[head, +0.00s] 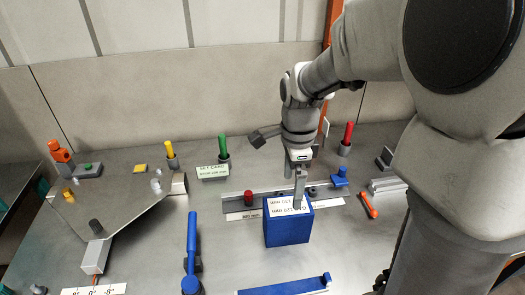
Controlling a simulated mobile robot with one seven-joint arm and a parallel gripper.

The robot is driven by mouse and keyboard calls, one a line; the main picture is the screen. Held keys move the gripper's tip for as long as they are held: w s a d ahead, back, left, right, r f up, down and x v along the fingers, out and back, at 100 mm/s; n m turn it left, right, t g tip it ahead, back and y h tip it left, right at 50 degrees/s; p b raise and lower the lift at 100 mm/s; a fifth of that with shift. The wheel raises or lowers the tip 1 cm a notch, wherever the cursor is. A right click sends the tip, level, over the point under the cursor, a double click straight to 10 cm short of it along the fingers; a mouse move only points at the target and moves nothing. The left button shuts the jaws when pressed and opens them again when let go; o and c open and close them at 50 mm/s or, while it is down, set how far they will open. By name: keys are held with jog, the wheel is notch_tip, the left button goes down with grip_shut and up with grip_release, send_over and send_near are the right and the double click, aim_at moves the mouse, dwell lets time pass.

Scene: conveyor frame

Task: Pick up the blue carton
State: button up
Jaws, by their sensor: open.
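The blue carton (287,232) stands upright on the grey metal table, right of the middle in the head view. A white printed label (281,206) covers much of its top. My gripper (299,203) points down over the right part of the carton's top, with its fingers overlapping the label in the picture. The jaws are open, though only a narrow edge of the fingers shows. I cannot tell whether the fingertips touch the carton, and the far finger is hidden.
A rail with a red knob (248,197) runs behind the carton. A blue-handled lever (191,245) stands to the left, and a blue bar (285,286) lies in front. An orange-red tool (369,205) lies to the right. A metal plate fixture (125,205) fills the left side.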

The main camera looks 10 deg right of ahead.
aim_at(290, 206)
notch_tip(290, 206, down, 9)
jog(key=shift+f+b, duration=0.1)
jog(key=shift+b, duration=0.8)
jog(key=shift+a+f+b, duration=0.15)
jog(key=shift+f+b, duration=0.2)
jog(key=shift+f, duration=1.2)
jog(key=shift+a+f+b, duration=0.1)
jog(key=shift+f+b, duration=0.25)
jog(key=shift+f, duration=1.2)
jog(key=c, duration=1.1)
